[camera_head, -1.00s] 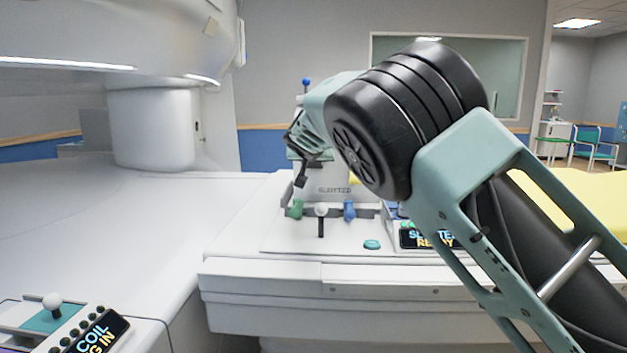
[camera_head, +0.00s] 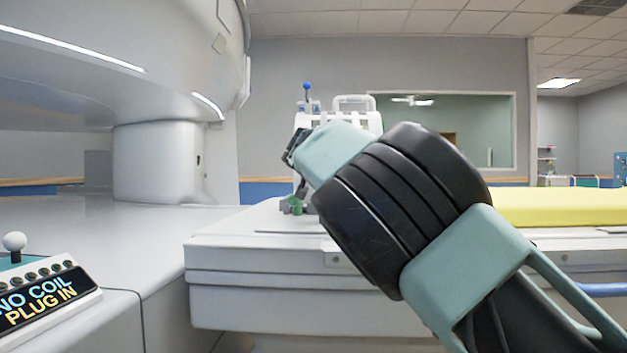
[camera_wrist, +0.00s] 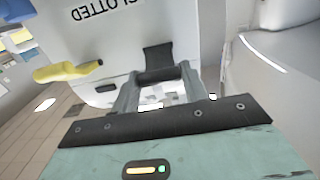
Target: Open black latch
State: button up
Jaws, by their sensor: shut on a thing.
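The black latch (camera_wrist: 157,55) stands out from a white housing (camera_wrist: 105,50) marked with "SLOTTED" lettering, upside down in the wrist view. My gripper (camera_wrist: 159,73) has its two grey fingers on either side of the latch's dark lower end and is shut on it. In the head view my gripper (camera_head: 297,148) is at the left side of the white housing (camera_head: 345,122), mostly behind my own wrist. The latch cannot be made out clearly there.
A yellow handle (camera_wrist: 68,72) sticks out beside the housing in the wrist view. A blue-knobbed lever (camera_head: 307,86) and a green knob (camera_head: 295,205) are by the housing. A control panel (camera_head: 45,300) is at the lower left. A yellow pad (camera_head: 560,206) lies right.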

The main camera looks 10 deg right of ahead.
jog(key=f+b, duration=0.1)
jog(key=b, duration=0.1)
jog(key=shift+b, duration=0.4)
jog(key=shift+r+t+b, duration=0.1)
jog(key=shift+t+b, duration=0.3)
jog(key=shift+b, duration=0.2)
jog(key=o, duration=1.4)
jog(key=shift+c, duration=0.2)
jog(key=shift+s, duration=0.15)
jog(key=b+v, duration=1.7)
